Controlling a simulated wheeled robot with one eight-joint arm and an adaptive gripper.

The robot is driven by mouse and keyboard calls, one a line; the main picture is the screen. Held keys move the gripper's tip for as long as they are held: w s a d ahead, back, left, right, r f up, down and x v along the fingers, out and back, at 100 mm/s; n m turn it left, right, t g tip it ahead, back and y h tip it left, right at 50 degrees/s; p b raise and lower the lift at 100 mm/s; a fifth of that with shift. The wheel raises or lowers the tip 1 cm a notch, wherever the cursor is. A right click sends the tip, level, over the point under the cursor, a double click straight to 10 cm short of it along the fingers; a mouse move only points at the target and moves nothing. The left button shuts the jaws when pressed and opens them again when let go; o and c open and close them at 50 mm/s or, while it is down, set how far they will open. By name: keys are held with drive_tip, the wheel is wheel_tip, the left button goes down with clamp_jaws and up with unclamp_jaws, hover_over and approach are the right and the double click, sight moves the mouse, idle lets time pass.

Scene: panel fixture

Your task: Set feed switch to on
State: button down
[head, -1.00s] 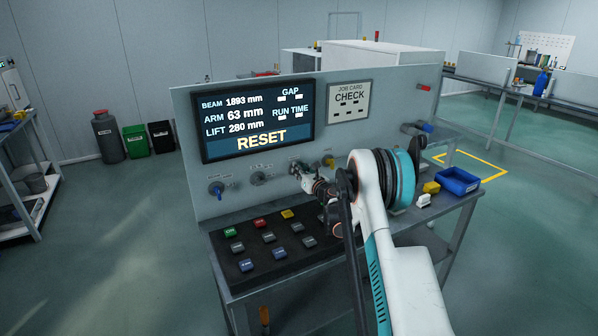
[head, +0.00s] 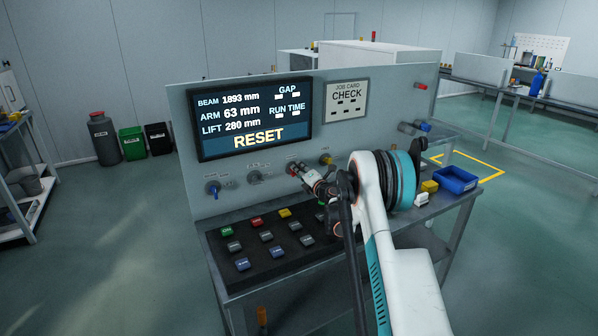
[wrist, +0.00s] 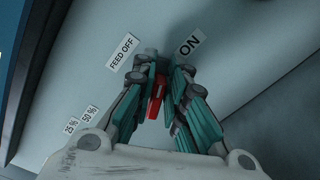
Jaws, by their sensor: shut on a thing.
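The feed switch has a red handle (wrist: 157,90), seen in the wrist view between the fingers of my gripper (wrist: 164,70). My gripper is shut on this handle. The "FEED OFF" label (wrist: 122,52) lies up and left of the handle, and the "ON" label (wrist: 189,44) up and right. The handle's long side runs nearly upright in the wrist view, between the two labels; its exact setting I cannot tell. In the head view my gripper (head: 298,170) is at the panel (head: 240,176), and a bit of red shows at its tip. The fingers hide the switch base.
A blue knob (head: 213,188), a grey knob (head: 254,177) and a yellow knob (head: 326,159) share the row. A button board (head: 251,238) lies below on the bench. The display (head: 255,118) reads RESET. A blue bin (head: 455,179) stands at right.

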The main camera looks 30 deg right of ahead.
drive_tip(key=m, duration=0.2)
drive_tip(key=f+m, duration=0.1)
drive_tip(key=m, duration=0.2)
drive_tip(key=shift+d+b, duration=0.1)
drive_tip(key=shift+b, duration=0.2)
drive_tip(key=shift+m, duration=0.3)
drive_tip(key=c, duration=1.7)
unclamp_jaws()
drive_tip(key=s, duration=1.2)
drive_tip(key=shift+d, duration=0.2)
